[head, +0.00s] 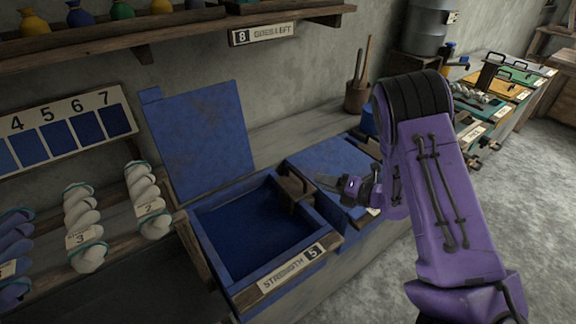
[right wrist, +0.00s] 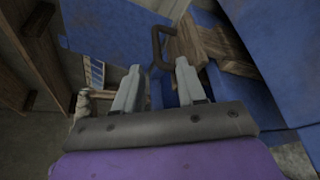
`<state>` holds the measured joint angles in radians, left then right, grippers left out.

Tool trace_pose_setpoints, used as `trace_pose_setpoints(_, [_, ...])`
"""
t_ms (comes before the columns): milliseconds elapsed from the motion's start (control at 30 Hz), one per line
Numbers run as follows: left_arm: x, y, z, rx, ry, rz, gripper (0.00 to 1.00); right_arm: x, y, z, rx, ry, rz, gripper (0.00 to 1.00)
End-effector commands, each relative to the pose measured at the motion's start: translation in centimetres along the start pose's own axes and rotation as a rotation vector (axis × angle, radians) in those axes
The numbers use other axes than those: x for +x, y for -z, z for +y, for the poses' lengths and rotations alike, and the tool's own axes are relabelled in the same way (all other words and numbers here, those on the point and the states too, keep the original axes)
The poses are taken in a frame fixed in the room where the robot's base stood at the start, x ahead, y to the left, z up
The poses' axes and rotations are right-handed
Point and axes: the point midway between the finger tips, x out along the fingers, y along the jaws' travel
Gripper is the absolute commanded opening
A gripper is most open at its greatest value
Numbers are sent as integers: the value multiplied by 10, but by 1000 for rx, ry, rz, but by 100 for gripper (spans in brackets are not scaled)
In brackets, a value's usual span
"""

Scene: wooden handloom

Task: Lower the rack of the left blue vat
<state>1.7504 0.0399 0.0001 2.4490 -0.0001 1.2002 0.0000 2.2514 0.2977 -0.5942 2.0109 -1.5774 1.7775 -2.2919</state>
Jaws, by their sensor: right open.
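The left blue vat (head: 325,238) stands with its blue lid (head: 200,140) raised against the wall. Dark blue dye (head: 250,230) shows inside, and its front label reads "STRENGTH 5". The wooden rack (head: 290,180) with a dark handle is at the vat's right side. In the right wrist view the rack (right wrist: 195,45) and its dark looped handle (right wrist: 154,45) lie just beyond the fingertips. My right gripper (head: 322,179) is open and empty, just right of the rack. In the wrist view its fingers (right wrist: 160,72) point toward the handle. My left gripper is out of view.
A second blue vat with its lid (head: 335,165) down stands right of the open one. White twisted skeins (head: 147,200) with number tags hang at the left, below a shade chart (head: 65,130). A shelf (head: 170,32) with jars runs above. More vats (head: 485,100) stand far right.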

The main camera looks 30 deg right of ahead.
Motion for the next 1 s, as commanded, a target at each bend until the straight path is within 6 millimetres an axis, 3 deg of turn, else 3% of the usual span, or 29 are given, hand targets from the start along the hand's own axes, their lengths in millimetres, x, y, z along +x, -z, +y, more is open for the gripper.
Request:
trace_pose_setpoints(167, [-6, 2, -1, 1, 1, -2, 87, 16, -1, 1, -36, -4, 7, 40])
trace_pose_setpoints(533, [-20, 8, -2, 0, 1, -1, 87, 91, -1, 1, -32, -3, 4, 40])
trace_pose_setpoints(900, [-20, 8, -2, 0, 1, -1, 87, 103, 0, 0, -30, -3, 4, 40])
trace_pose_setpoints(1000, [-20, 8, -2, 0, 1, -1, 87, 103, 0, 0, -30, -3, 4, 8])
